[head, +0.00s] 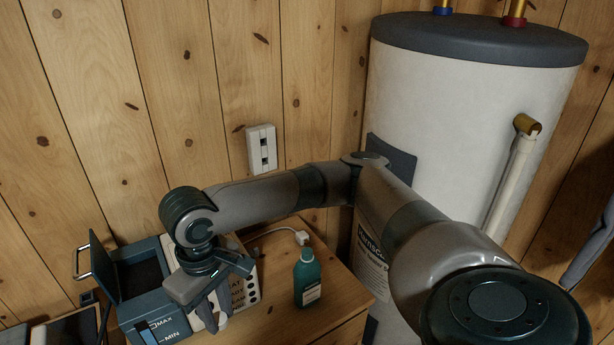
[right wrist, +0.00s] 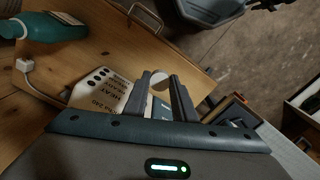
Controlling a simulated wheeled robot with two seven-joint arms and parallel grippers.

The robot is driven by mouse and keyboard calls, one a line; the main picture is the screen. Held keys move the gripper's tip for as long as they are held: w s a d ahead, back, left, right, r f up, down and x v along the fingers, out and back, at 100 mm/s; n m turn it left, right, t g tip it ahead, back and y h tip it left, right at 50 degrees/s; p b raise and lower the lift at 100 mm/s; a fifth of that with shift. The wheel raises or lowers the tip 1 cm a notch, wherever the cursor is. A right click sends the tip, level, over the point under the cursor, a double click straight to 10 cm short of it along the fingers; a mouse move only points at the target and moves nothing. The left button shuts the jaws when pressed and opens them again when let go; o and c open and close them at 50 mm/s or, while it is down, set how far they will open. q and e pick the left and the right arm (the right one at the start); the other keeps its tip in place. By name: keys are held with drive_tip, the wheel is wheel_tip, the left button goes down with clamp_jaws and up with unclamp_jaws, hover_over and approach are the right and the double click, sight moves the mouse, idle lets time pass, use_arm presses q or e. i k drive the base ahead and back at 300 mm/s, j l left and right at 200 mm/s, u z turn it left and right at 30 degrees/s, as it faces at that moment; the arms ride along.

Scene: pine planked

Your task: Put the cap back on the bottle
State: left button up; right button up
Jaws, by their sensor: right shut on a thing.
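The teal bottle (head: 307,284) stands upright on the wooden cabinet top (head: 287,322), right of my right gripper in the head view. It also shows at the upper left of the right wrist view (right wrist: 58,27). My right gripper (head: 217,316) is shut on a small white cap (head: 222,323), held between its fingertips. In the right wrist view the cap (right wrist: 161,80) shows as a pale disc between the fingertips (right wrist: 161,84). The cap is apart from the bottle. My left gripper is in neither view.
A blue box (head: 152,312) with a raised lid stands left of the gripper. A pale panel with printed text (head: 247,288) is close behind it. A white plug (head: 301,238) on a cord lies behind the bottle. A white tank (head: 460,110) stands at the right.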

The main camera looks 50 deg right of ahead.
sight(307, 271)
drive_tip(key=z, duration=1.65)
